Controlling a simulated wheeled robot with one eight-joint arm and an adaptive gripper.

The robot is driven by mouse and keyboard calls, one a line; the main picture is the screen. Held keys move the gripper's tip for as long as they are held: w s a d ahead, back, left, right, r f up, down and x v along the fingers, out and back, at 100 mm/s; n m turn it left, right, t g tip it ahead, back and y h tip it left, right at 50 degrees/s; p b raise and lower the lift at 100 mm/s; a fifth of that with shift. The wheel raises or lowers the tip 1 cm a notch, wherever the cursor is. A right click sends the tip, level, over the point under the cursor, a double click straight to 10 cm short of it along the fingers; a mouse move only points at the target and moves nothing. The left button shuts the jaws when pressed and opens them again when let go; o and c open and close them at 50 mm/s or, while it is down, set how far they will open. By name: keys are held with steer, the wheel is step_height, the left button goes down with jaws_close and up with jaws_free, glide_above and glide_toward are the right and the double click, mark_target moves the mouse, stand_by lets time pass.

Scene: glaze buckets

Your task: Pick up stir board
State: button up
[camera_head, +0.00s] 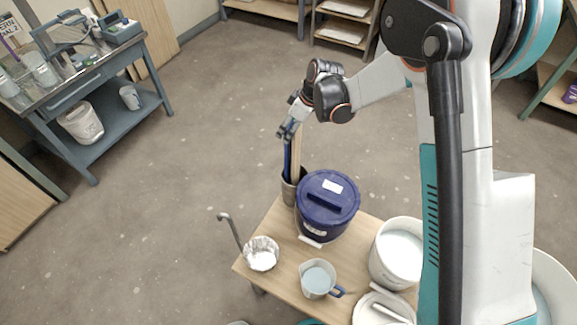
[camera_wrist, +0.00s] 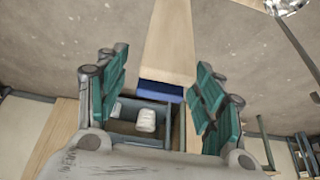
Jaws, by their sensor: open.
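In the wrist view the open fingers (camera_wrist: 162,90) stand left and right of the board (camera_wrist: 168,42), with a gap on each side. A blue end (camera_wrist: 161,91) shows just below the board between them. The fingers do not look closed on anything.
The table (camera_head: 287,238) also carries a ladle (camera_head: 262,254), a jug (camera_head: 318,279) and a white bucket (camera_head: 397,255). A grey workbench (camera_head: 100,125) is at left; open floor lies between.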

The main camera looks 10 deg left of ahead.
steer(key=b+x, duration=0.2)
steer(key=x, duration=0.3)
steer(key=shift+a+f, duration=0.1)
steer(key=shift+f, duration=0.3)
steer(key=shift+c, duration=0.6)
steer(key=c, duration=1.3)
